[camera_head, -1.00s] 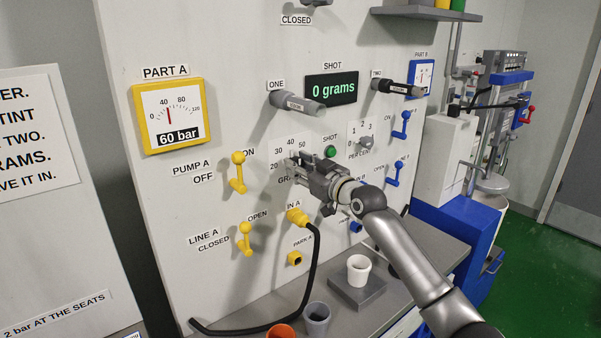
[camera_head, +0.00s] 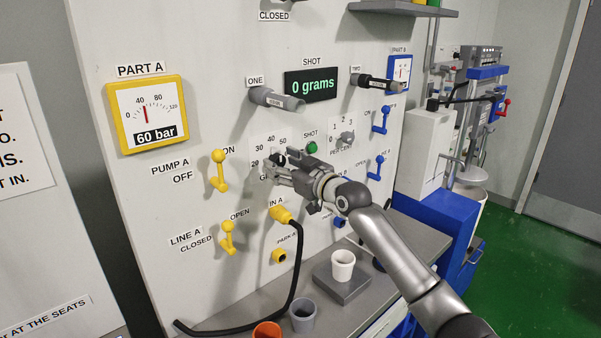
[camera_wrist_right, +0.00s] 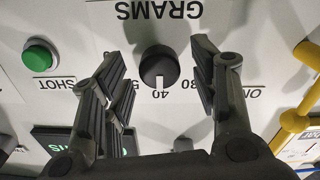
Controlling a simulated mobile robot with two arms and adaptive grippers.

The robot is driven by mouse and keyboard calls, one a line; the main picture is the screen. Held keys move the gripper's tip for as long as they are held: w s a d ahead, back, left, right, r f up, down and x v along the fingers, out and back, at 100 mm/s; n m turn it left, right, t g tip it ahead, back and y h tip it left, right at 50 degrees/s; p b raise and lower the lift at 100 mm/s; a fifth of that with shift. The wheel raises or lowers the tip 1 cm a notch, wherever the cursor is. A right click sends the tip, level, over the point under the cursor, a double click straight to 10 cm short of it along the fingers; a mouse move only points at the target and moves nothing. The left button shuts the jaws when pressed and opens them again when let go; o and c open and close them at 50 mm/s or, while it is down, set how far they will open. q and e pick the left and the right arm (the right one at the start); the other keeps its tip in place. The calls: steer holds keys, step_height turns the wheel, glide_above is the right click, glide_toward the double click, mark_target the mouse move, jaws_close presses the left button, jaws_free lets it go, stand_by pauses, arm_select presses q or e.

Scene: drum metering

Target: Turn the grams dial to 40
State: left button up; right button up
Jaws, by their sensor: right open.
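The grams dial (camera_wrist_right: 158,66) is a round black knob on the pale panel. In the right wrist view, which shows the panel upside down, its white pointer mark lines up with the 40 label (camera_wrist_right: 161,94). My right gripper (camera_wrist_right: 157,58) is open, with one finger on each side of the dial and a gap showing on both sides. In the head view the right gripper (camera_head: 272,164) is at the panel below the 40 and 50 labels and hides most of the dial. The shot display (camera_head: 311,86) reads 0 grams. My left gripper is out of view.
The green shot button (camera_head: 312,148) and percent dial (camera_head: 346,138) are right of the grams dial. Yellow pump A lever (camera_head: 219,170) and line A lever (camera_head: 229,237) are left. The black hose (camera_head: 297,270) hangs below. A white cup (camera_head: 343,264) stands on a grey block.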

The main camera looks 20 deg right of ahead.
steer(key=v, duration=1.1)
steer(key=shift+s, duration=0.1)
